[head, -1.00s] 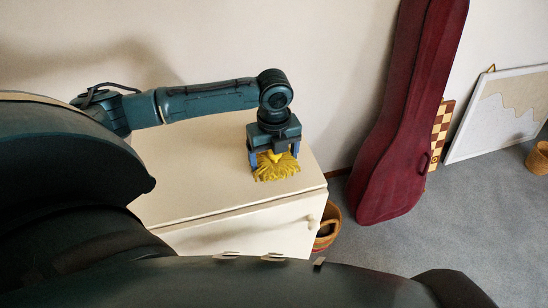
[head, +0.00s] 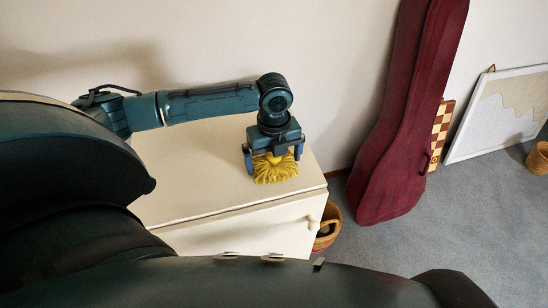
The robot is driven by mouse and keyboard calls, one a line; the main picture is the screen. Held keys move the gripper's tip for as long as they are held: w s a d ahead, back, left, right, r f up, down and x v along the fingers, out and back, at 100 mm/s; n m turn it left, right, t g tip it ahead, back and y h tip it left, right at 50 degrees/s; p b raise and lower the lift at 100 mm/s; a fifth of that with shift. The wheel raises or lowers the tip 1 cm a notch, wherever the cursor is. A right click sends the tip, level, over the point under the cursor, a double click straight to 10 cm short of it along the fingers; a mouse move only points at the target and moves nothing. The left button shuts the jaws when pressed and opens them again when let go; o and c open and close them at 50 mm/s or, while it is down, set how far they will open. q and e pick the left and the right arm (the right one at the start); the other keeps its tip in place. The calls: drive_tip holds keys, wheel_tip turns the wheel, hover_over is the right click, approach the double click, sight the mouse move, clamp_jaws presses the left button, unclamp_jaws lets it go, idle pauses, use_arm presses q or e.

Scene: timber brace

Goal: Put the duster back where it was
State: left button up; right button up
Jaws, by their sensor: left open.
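The duster (head: 275,170) is a yellow, mop-like tuft on the top of the cream cabinet (head: 185,170), near its right front corner. My left gripper (head: 273,166) is directly above it, pointing down, with one blue finger on each side of the duster. The fingers are open and spread wider than the part of the duster between them. The palm hides the duster's upper part, so I cannot tell whether it touches the gripper. My right gripper is not in view.
A dark red instrument case (head: 405,120) leans on the wall right of the cabinet. A basket (head: 328,228) stands on the floor by the cabinet. A checkered board (head: 441,130), a framed picture (head: 500,112) and another basket (head: 539,158) are farther right. The cabinet top left of the duster is clear.

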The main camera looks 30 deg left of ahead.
use_arm(q)
wheel_tip(320, 180, up, 12)
drive_tip(key=shift+r+p, duration=0.1)
drive_tip(key=shift+p, duration=0.3)
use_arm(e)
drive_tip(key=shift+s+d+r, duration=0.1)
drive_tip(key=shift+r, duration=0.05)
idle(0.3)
